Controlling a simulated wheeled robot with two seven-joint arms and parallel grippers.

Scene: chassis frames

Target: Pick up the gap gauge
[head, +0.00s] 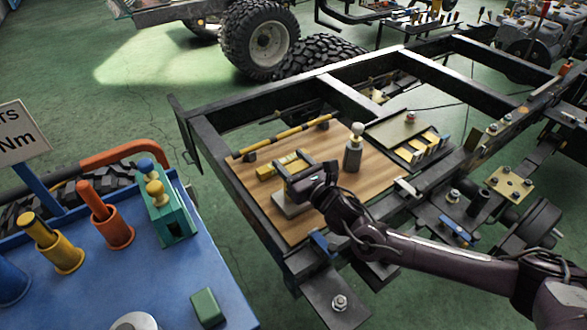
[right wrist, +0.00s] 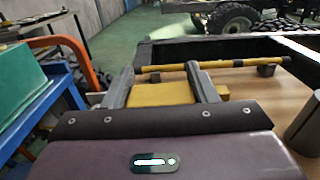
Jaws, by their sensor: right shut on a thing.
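My right gripper (head: 293,167) reaches over the board and is shut on this block. In the right wrist view the yellow block (right wrist: 160,94) sits between the two grey fingers (right wrist: 160,76), with a bit showing past the right finger. Whether it is clear of the board, I cannot tell. My left gripper is not in view.
A yellow-and-black striped bar (head: 290,135) rests on dark supports behind the block. A grey cylinder with a pale knob (head: 353,153) stands to the right. A tray of yellow pieces (head: 424,147) lies farther right. A blue bench (head: 110,285) is at left.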

